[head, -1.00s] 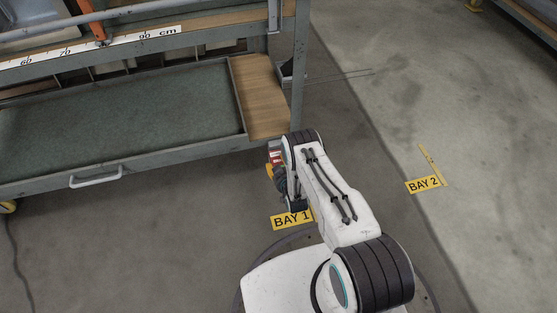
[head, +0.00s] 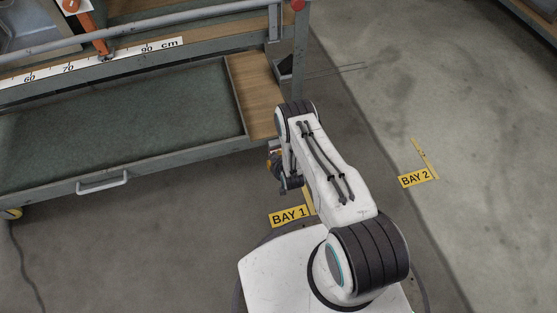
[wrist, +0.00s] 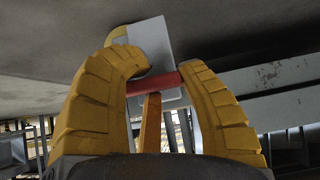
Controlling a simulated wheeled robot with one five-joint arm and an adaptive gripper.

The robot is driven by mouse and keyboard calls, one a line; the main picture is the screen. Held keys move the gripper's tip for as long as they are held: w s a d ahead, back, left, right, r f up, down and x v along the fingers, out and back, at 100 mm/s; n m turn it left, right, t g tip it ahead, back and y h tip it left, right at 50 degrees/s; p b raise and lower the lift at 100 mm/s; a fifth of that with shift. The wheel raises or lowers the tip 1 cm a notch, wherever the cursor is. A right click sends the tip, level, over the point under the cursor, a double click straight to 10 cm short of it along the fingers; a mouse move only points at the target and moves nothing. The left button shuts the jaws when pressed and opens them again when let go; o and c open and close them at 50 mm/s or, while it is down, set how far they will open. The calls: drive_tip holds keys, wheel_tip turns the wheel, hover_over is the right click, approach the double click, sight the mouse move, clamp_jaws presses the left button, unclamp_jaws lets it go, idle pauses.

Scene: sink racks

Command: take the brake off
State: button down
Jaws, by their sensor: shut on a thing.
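A red crossbar (wrist: 157,84) on an orange lever (wrist: 151,122) sits between the two yellow fingers of my gripper (wrist: 165,74) in the wrist view. I take these for the brake handle. The fingers curl in from both sides and are shut on the red bar. A pale grey plate (wrist: 154,42) is just behind it. In the head view, my gripper (head: 273,160) is low beside the right front corner of the grey rack trolley (head: 150,160). My own arm hides most of that spot there, and the brake is not clear.
The trolley has a drawer handle (head: 103,182), a wooden shelf end (head: 252,95) and a scale strip (head: 120,60). BAY 1 (head: 289,215) and BAY 2 (head: 415,178) labels lie on the floor. The floor at right is open.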

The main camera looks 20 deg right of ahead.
drive_tip(key=shift+w+a+r, duration=0.15)
drive_tip(key=shift+w+r, duration=0.2)
drive_tip(key=shift+r, duration=0.05)
drive_tip(key=c, duration=0.8)
unclamp_jaws()
drive_tip(key=o, duration=0.7)
drive_tip(key=shift+s+f, duration=0.15)
drive_tip(key=shift+s, duration=0.05)
drive_tip(key=shift+c, duration=0.2)
drive_tip(key=shift+s, duration=0.1)
drive_tip(key=shift+s+r, duration=0.25)
drive_tip(key=shift+s, duration=0.1)
drive_tip(key=v, duration=1.1)
